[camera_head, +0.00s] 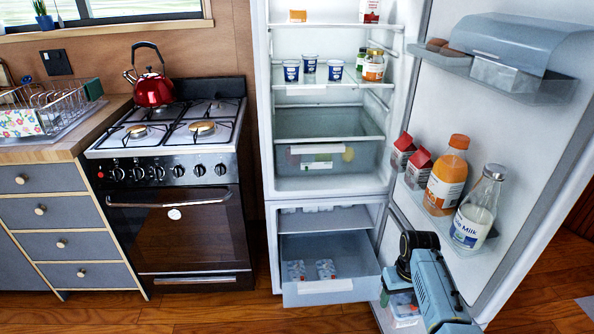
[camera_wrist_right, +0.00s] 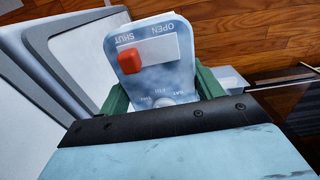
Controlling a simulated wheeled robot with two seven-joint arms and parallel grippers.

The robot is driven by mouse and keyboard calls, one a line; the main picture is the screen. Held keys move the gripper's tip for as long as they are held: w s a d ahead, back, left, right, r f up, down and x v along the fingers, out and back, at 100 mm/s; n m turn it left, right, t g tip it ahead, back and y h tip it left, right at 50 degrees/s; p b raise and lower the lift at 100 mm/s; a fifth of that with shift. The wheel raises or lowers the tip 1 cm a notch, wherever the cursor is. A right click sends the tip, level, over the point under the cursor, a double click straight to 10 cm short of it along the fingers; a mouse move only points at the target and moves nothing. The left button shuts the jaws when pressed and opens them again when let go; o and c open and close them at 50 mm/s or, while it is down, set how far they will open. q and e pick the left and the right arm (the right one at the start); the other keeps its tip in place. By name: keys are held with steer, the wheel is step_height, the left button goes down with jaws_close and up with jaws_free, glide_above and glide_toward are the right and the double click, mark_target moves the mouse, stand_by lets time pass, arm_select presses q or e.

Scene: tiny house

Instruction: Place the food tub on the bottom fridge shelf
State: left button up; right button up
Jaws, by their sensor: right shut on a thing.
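My right gripper (camera_head: 401,288) is low in front of the fridge's open door in the head view, with its arm coming in from the bottom right. In the right wrist view its green fingers are on both sides of a pale blue food tub (camera_wrist_right: 155,76) with a red slider and a white "OPEN / SHUT" label, shut on it. The tub is mostly hidden by the arm in the head view. The fridge (camera_head: 259,120) is open. Its lowest shelf (camera_head: 325,140), above the clear drawer, looks empty. My left gripper is not in view.
Yogurt cups (camera_head: 309,63) and jars (camera_head: 373,66) stand on the shelf above. The open door holds a juice bottle (camera_head: 446,180), a milk bottle (camera_head: 474,215) and cartons. A lower drawer (camera_head: 330,290) is pulled out left of my gripper. A stove (camera_head: 180,220) stands left.

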steer(key=w+a+r+n, duration=0.2)
steer(key=w+r, duration=0.2)
steer(key=r, duration=0.6)
steer(key=w+a+r+n, duration=0.15)
steer(key=w+r, duration=0.35)
steer(key=r, duration=0.6)
steer(key=s+a+r+n+p, duration=0.1)
steer(key=s+a+r+n, duration=0.3)
steer(key=s+a+r, duration=0.35)
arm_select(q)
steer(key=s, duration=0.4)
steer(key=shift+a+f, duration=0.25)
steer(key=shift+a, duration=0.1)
arm_select(e)
steer(key=s+d+f+m, duration=0.1)
steer(key=s+d+m, duration=0.4)
steer(key=s+m, duration=0.4)
steer(key=shift+s+f, duration=0.4)
steer(key=shift+s, duration=0.45)
